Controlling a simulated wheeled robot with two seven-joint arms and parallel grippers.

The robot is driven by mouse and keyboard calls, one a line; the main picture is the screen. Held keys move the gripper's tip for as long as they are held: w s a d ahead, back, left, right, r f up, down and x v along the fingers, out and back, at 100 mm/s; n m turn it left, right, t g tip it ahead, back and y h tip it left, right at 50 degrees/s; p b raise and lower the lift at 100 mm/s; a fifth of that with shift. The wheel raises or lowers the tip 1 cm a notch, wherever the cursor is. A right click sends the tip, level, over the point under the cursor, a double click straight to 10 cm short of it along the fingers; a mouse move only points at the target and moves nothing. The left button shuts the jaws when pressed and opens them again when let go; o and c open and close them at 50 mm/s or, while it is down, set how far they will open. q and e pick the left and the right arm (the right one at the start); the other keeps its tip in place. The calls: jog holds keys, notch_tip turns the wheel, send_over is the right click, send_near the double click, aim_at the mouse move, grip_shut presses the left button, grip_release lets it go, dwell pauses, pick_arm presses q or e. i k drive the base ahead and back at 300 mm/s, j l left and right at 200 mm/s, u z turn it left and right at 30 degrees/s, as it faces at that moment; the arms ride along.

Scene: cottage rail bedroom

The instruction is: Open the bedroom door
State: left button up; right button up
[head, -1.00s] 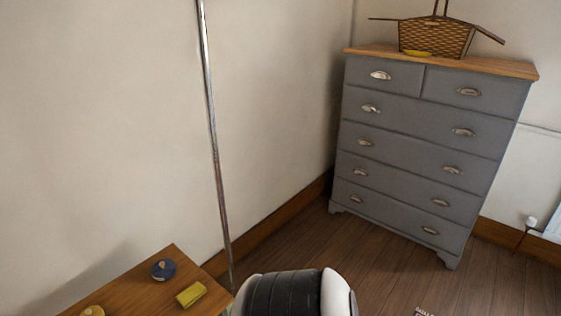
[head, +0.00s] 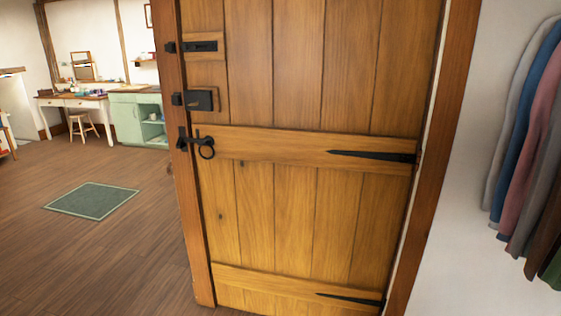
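The bedroom door (head: 297,215) is a plank wooden door filling the middle of the head view. It looks shut in its wooden frame (head: 197,237). A black latch with a ring handle (head: 206,147) is on its left side at mid height. Above the latch are a black lock box (head: 203,99) and a black bolt (head: 201,46). Black strap hinges (head: 372,156) are on the right side. Neither of my grippers shows in the head view.
Left of the door is open wooden floor with a green mat (head: 92,200). Further back stand a white desk (head: 70,101), a stool (head: 83,124) and a green cabinet (head: 131,121). Clothes (head: 530,135) hang on the wall at the right.

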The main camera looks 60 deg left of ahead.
aim_at(311, 111)
jog(key=u, duration=1.85)
